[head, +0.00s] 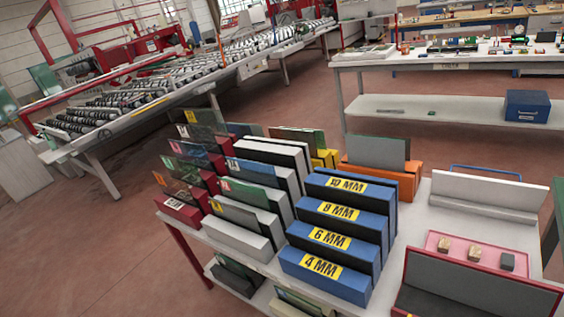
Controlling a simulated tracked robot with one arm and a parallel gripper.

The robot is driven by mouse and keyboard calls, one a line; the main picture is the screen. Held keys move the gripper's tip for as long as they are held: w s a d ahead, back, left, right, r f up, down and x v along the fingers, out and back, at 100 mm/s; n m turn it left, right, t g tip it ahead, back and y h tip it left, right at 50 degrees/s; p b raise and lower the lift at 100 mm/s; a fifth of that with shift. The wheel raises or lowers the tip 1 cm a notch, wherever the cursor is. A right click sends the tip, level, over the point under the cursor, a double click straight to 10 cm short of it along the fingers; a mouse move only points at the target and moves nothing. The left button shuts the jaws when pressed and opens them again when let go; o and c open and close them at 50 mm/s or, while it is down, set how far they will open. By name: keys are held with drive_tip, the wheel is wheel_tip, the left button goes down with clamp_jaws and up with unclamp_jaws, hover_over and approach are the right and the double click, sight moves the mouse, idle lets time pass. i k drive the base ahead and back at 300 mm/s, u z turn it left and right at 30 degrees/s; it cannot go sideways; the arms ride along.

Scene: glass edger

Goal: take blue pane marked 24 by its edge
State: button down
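I cannot single out the blue pane marked 24, because the small tags on the panes are too small to read surely. Several tinted panes stand on edge, leaning, in a red stepped rack (181,211) and a white stepped rack (236,240) on the near table. A dark bluish pane (255,172) with a small tag stands in the white rack, between greenish and reddish panes. Part of each pane is hidden by the steps in front. My gripper is not in view.
A blue stepped block (325,274) marked 4 to 10 MM stands right of the white rack. An orange holder (383,178), a pink tray (472,255) and a grey-and-red holder (470,285) are further right. A roller conveyor (170,85) stands behind left; open floor lies left.

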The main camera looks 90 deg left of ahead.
sight(261, 174)
drive_tip(key=k, duration=0.4)
drive_tip(key=u, duration=1.85)
drive_tip(key=i, duration=0.2)
drive_tip(key=u, duration=0.65)
